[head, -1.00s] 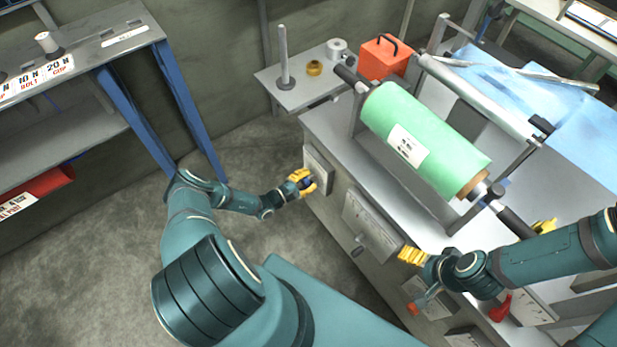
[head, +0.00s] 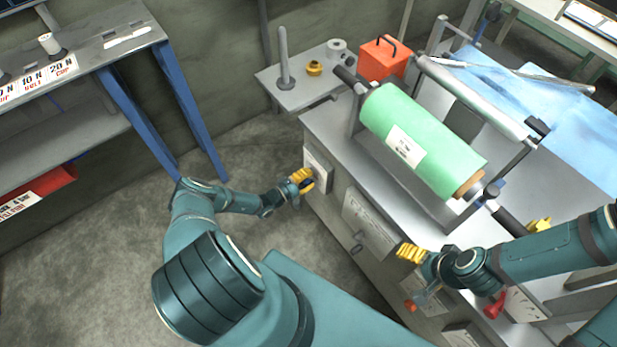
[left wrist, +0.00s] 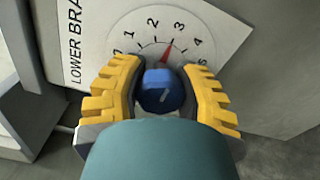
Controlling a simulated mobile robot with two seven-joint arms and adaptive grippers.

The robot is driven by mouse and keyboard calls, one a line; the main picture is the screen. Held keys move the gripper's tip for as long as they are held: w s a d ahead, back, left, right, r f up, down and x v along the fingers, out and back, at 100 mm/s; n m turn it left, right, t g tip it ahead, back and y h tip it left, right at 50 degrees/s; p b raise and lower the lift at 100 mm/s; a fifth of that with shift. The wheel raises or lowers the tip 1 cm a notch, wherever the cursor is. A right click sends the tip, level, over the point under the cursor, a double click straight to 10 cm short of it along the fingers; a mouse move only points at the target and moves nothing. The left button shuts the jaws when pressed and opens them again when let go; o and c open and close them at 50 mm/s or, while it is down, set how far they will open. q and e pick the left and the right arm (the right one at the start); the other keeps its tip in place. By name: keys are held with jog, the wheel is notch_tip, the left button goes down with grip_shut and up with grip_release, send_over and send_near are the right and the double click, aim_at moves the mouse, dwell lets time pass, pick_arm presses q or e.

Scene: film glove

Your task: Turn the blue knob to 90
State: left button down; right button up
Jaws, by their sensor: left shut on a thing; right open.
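The blue knob (left wrist: 160,92) sits at the middle of a white dial plate (left wrist: 110,38) on the machine's front. The plate reads "LOWER BRA..." and carries small numbers, with 1 to 5 legible. A red pointer (left wrist: 167,54) above the knob points between 2 and 3, closer to 3. My left gripper (head: 303,181) is shut on the knob, one yellow finger on each side in the left wrist view. The knob's lower side is hidden by the gripper. My right gripper (head: 408,254) is open and empty in front of the machine's front panel.
The machine carries a green film roll (head: 420,140). A red box (head: 383,58) stands behind it. Another panel with a lever (head: 357,244) lies between my grippers. A blue-legged bench (head: 185,105) stands at left; the floor between is clear.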

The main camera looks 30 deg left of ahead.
pick_arm(q)
jog(key=c, duration=0.5)
grip_release()
jog(key=shift+s, duration=0.1)
jog(key=v, duration=1.2)
